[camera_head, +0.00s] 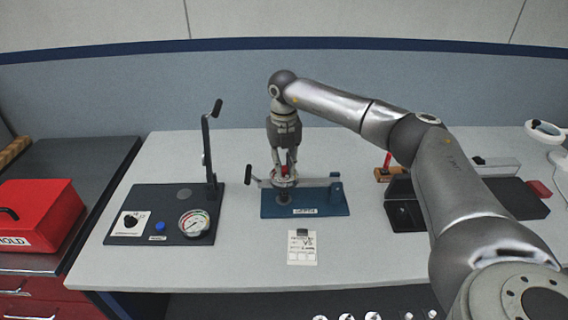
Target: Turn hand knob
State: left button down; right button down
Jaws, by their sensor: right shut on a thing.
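The hand knob (284,182) sits on a fixture with a blue base plate (330,203) in the middle of the table. It looks like a small round metal piece with a bit of red at its top. My right gripper (284,170) points straight down from above and is shut on the hand knob. Its fingers hide part of the knob. A metal bar with a black handle (249,173) runs sideways beside the knob. My left gripper does not show.
A dark panel with a gauge (194,223) and an upright lever (208,150) stands to the left. A small card (302,248) lies in front of the fixture. A red box (38,214) is far left. My right arm covers much of the right side.

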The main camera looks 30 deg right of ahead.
aim_at(284, 167)
jog(key=c, duration=1.3)
grip_release()
notch_tip(284, 167, up, 12)
jog(key=shift+f, duration=0.1)
